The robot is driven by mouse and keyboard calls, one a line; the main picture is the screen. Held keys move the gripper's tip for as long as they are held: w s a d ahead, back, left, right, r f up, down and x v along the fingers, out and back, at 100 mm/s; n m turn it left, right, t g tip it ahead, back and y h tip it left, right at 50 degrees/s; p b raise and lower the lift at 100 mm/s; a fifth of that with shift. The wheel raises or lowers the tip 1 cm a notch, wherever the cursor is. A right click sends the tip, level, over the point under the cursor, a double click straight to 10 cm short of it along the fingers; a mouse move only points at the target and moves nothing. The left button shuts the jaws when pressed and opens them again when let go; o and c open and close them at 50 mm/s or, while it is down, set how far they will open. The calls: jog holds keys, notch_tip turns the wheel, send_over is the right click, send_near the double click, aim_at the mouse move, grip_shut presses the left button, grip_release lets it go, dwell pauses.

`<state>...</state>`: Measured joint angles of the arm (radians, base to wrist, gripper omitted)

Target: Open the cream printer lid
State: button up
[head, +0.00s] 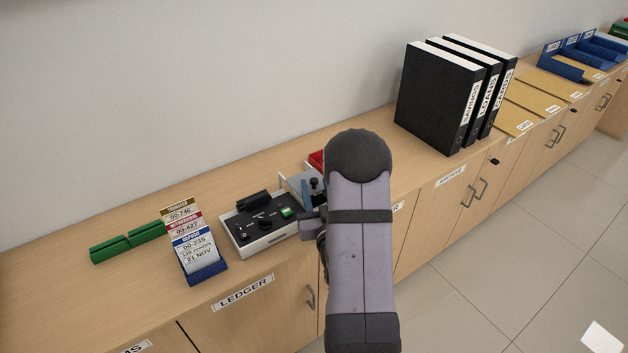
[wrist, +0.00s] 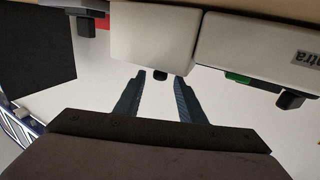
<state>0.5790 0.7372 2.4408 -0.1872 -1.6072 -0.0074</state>
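In the wrist view my gripper (wrist: 159,80) is open. Its two dark blue fingers stand apart, pointing at a pale cream box face (wrist: 155,38). A small dark tab (wrist: 160,73) at the edge of that face shows between the fingertips; I cannot tell whether they touch it. In the head view my arm largely hides this spot. Part of a pale grey unit with a dark knob (head: 316,184) shows behind my gripper (head: 307,194). I cannot tell for sure which surface is the printer lid, and nothing stands visibly raised.
A cream box with black controls and a green button (head: 265,222) stands just left of my gripper. Black binders (head: 440,95) stand to the right. A pale box lettered "ntra" (wrist: 260,48) is close beside the fingers.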

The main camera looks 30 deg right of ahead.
aim_at(315, 182)
jog(key=shift+x, duration=1.65)
grip_shut()
